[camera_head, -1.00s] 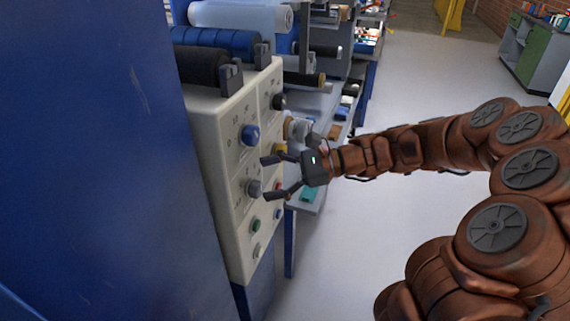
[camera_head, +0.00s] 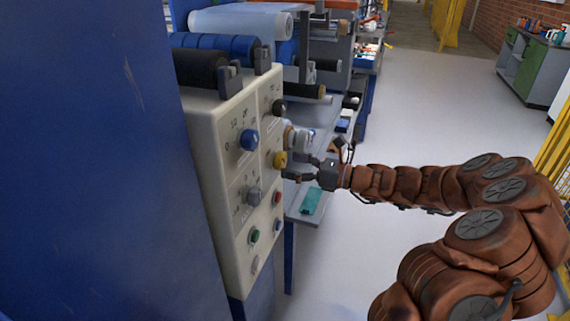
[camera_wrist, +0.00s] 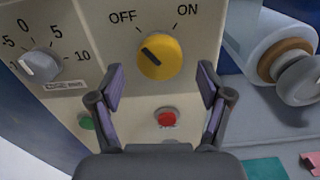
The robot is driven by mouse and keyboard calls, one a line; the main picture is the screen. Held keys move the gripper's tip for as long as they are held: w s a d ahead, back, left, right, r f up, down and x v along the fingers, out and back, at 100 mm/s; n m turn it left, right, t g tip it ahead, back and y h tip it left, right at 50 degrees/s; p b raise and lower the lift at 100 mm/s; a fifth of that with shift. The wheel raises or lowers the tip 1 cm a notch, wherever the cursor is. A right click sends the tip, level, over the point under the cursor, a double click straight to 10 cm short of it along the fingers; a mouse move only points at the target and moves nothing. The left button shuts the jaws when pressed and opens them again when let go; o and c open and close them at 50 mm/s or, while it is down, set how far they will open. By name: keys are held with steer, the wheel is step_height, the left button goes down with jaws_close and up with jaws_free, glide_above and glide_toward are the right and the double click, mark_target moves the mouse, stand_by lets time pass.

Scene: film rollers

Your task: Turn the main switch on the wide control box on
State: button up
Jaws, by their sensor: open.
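The beige control box (camera_head: 228,170) stands at the left in the head view. Its main switch is a yellow round knob (camera_head: 279,159). In the wrist view the yellow knob (camera_wrist: 165,64) sits between OFF at upper left and ON at upper right, and its dark mark points up-left, towards OFF. My gripper (camera_head: 299,168) is open and empty, facing the box front. In the wrist view its fingers (camera_wrist: 161,84) stand apart left and right, just below the knob, not visibly touching it.
In the wrist view a red button (camera_wrist: 167,117) lies below the yellow knob, a grey dial (camera_wrist: 40,66) and a green button (camera_wrist: 86,122) to its left. A roller end (camera_wrist: 298,80) juts out at right. Open floor (camera_head: 400,260) lies right of the box.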

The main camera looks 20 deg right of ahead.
steer(key=shift+x, duration=1.25)
steer(key=shift+c, duration=0.4)
steer(key=c, duration=1.1)
